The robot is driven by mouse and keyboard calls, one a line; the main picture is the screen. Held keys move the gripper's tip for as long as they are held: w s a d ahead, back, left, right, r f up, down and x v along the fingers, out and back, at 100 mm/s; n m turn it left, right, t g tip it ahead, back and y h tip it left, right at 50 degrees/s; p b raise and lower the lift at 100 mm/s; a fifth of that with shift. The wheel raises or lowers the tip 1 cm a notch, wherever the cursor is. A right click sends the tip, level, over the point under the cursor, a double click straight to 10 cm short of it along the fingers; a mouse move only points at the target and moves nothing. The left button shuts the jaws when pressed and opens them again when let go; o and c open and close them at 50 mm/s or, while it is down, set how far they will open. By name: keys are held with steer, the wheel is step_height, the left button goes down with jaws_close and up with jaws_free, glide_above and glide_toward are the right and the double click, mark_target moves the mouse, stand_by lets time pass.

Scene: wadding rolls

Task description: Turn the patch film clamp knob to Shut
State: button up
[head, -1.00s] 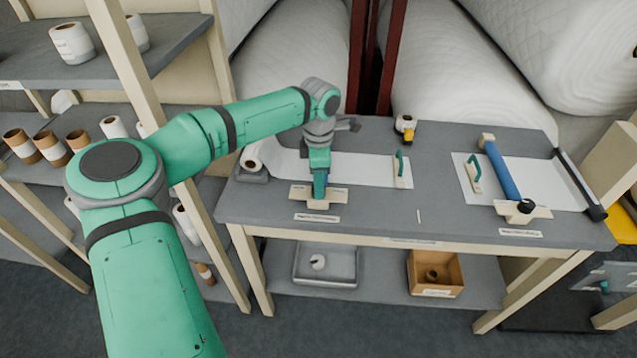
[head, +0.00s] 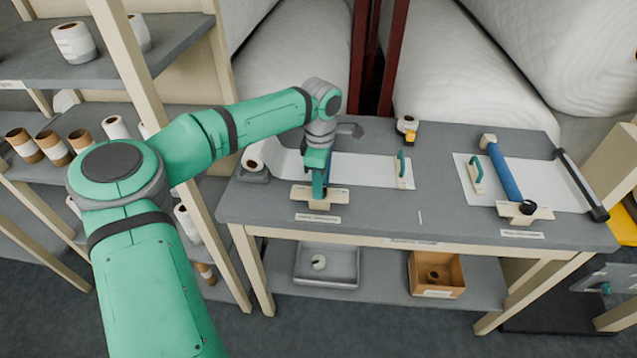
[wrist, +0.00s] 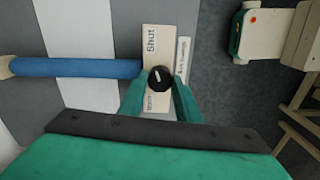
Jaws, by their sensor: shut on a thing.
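My gripper (head: 319,191) points down at the front left of the bench, over the pale clamp plate (head: 338,196). In the wrist view the gripper (wrist: 159,86) has a finger on either side of the black clamp knob (wrist: 159,79) and is shut on it. The knob has a short white mark, tilted in the picture. The plate (wrist: 157,40) reads "Shut" at its upper end; the word at its lower end is small and partly hidden. A blue bar (wrist: 75,68) runs left from the plate. In the head view my gripper hides the knob.
A second clamp with a blue bar (head: 504,172) and black knob (head: 528,207) stands at the bench's right. A white roll (head: 253,161), a teal handle (head: 401,164) and a yellow tape item (head: 406,124) are nearby. The grey bench top (head: 450,215) between the clamps is mostly clear.

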steer(key=o, duration=1.1)
steer(key=shift+w+a, duration=0.1)
steer(key=shift+c, duration=0.2)
steer(key=shift+d, duration=0.2)
step_height(320, 180, up, 11)
steer(key=shift+f, duration=0.15)
steer(key=shift+w, duration=0.15)
